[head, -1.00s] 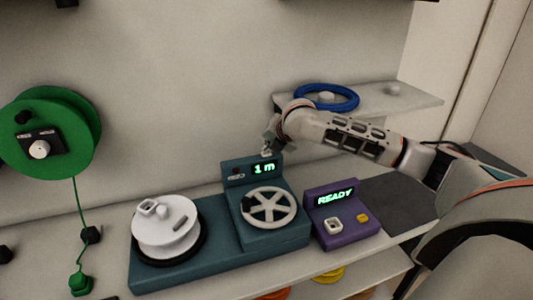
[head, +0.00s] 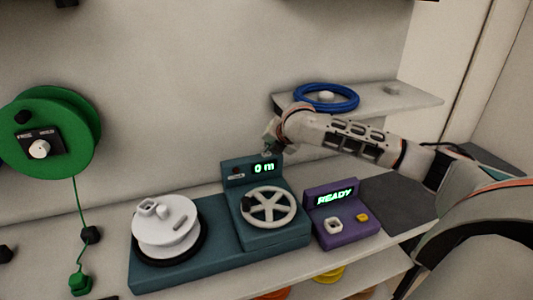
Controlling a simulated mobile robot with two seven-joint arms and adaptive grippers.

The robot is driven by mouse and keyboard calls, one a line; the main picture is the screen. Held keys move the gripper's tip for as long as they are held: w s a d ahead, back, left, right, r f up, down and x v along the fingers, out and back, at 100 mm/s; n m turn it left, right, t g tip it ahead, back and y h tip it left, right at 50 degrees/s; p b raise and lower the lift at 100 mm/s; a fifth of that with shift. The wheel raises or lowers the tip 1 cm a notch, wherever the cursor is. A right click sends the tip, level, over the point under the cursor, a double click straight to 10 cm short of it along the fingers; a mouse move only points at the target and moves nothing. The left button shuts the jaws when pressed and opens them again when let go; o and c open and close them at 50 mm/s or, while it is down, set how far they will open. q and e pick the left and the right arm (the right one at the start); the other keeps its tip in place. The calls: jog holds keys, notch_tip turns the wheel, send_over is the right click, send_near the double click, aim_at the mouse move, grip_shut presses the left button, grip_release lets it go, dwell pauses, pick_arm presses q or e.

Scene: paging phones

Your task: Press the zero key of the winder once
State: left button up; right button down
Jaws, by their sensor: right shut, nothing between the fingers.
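The teal winder (head: 213,228) stands on the bench, with a white spool (head: 165,222) on its left and a white handwheel (head: 269,207) on its right. Its display (head: 264,168) reads "0 m" in green. The small dark zero key (head: 237,175) is on the panel just left of the display. My right gripper (head: 266,154) is shut and empty, just above the top of the display panel and apart from the key. My left gripper is not in view.
A purple box (head: 343,227) reading "READY" stands right of the winder. A shelf (head: 408,103) with a blue coil (head: 326,97) is behind my right arm. A green reel (head: 62,128) hangs at left, its line running down to a green plug (head: 79,282).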

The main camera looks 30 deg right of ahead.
dwell(0.4)
jog(key=shift+r, duration=0.85)
jog(key=shift+r, duration=2.55)
